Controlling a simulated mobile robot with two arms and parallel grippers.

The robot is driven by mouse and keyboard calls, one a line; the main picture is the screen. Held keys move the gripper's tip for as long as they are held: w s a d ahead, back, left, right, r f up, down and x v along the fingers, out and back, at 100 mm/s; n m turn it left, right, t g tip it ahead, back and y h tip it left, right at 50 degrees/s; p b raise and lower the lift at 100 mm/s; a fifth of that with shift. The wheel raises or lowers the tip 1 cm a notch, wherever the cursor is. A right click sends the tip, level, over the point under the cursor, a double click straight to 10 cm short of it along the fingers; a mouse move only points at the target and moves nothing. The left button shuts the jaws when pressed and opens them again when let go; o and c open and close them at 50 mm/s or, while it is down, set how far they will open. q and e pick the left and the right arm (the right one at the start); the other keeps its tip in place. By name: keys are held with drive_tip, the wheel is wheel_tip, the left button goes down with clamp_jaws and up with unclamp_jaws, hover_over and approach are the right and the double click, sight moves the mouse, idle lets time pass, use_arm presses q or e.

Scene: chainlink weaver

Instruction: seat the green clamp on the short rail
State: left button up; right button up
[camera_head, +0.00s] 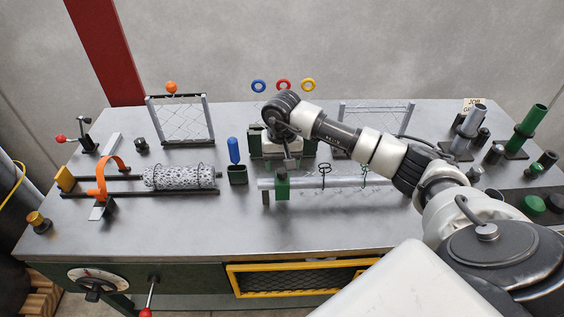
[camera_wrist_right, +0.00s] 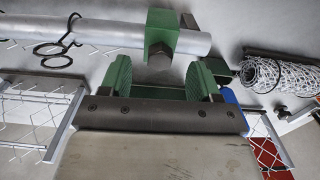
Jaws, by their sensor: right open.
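A green clamp (camera_head: 283,187) with a dark hex bolt sits at the silver rail (camera_head: 340,182), near the rail's left end. In the right wrist view the clamp (camera_wrist_right: 172,32) appears around the rail (camera_wrist_right: 110,34), with a short stub of rail beyond it. I cannot tell how firmly it sits. My right gripper (camera_head: 289,163) is just above and behind the clamp in the head view. In the right wrist view its green ribbed fingers (camera_wrist_right: 162,78) are apart with nothing between them, and the clamp lies beyond them. My left gripper is not in view.
Dark wire hooks (camera_head: 324,172) hang on the rail. A green cup with a blue-handled tool (camera_head: 235,155) stands left of the clamp. A mesh roll (camera_head: 180,177) lies further left. Green and grey posts (camera_head: 525,130) stand at right. The front tabletop (camera_head: 200,235) is clear.

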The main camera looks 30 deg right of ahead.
wheel_tip(320, 180, up, 11)
drive_tip(key=b, duration=0.3)
drive_tip(key=shift+f, duration=0.15)
idle(0.6)
